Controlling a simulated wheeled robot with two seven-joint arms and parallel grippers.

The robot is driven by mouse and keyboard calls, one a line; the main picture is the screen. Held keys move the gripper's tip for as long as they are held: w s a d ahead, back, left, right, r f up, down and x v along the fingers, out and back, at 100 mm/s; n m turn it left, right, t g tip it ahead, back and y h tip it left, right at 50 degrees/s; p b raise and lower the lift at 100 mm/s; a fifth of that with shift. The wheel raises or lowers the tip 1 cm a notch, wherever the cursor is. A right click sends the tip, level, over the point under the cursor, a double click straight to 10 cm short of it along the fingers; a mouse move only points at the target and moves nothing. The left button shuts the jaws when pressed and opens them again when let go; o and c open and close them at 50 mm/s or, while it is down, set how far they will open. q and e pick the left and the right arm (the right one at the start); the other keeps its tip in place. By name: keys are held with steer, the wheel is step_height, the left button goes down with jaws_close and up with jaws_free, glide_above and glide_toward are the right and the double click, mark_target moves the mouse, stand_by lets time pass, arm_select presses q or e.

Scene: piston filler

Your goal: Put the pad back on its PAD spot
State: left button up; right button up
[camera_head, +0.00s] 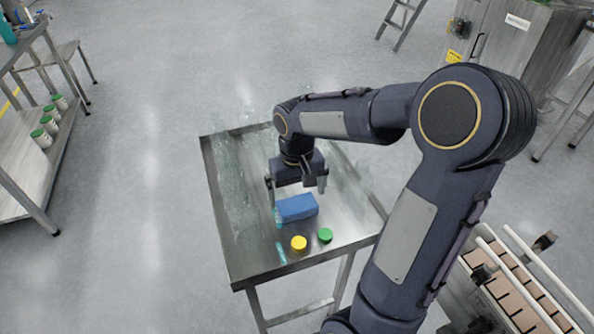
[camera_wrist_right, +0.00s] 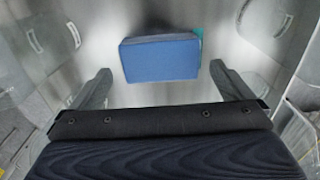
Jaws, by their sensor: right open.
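The blue pad (camera_head: 297,207) lies on the steel table (camera_head: 232,230), a little right of the table's middle. My right gripper (camera_head: 297,186) is open just above and behind the pad, pointing down. In the right wrist view the pad (camera_wrist_right: 161,58) is ahead of the two spread fingers (camera_wrist_right: 168,88), with nothing between them. Teal marking (camera_head: 279,250) shows on the table beside and in front of the pad; its lettering is too small to read. My left gripper is not in view.
A yellow cap (camera_head: 299,243) and a green cap (camera_head: 325,235) stand on the table in front of the pad. A conveyor (camera_head: 515,290) is at the lower right. A bench with several green-lidded jars (camera_head: 47,124) stands at the left.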

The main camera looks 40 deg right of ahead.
mark_target(297, 205)
step_height(297, 205, up, 9)
steer(key=s+a+f+n+t+y, duration=0.1)
steer(key=s+a+t+y, duration=0.1)
steer(key=s+a, duration=0.3)
steer(key=s+a+f+n+t+y, duration=0.1)
steer(key=s+a+t, duration=0.2)
steer(key=s+a, duration=0.3)
steer(key=s, duration=0.3)
steer(key=shift+s+a+f+t+y+p, duration=0.3)
steer(key=shift+s+f+y, duration=0.1)
